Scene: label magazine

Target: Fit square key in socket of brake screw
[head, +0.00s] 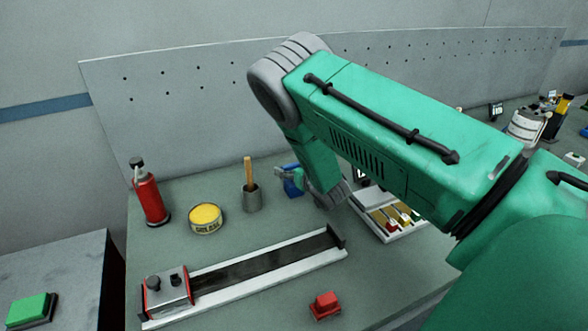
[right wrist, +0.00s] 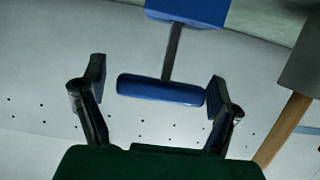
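The square key has a blue cross handle (right wrist: 160,90) on a thin grey shank (right wrist: 173,50), which runs to a blue block (right wrist: 190,10) in the right wrist view. My right gripper (right wrist: 158,85) is open, with one finger beyond each end of the handle; the right-hand finger looks very close to it. In the head view the right gripper (head: 284,172) is at the blue block (head: 293,187), and the handle is hard to make out. The carriage (head: 168,291) with dark knobs sits at the left end of the rail; I cannot tell the brake screw's socket. My left gripper is not in view.
A grey pot with a wooden-handled tool (head: 251,200) stands just left of the gripper. A yellow tin (head: 205,218) and red bottle (head: 148,195) are farther left. The perforated panel (head: 190,85) rises behind.

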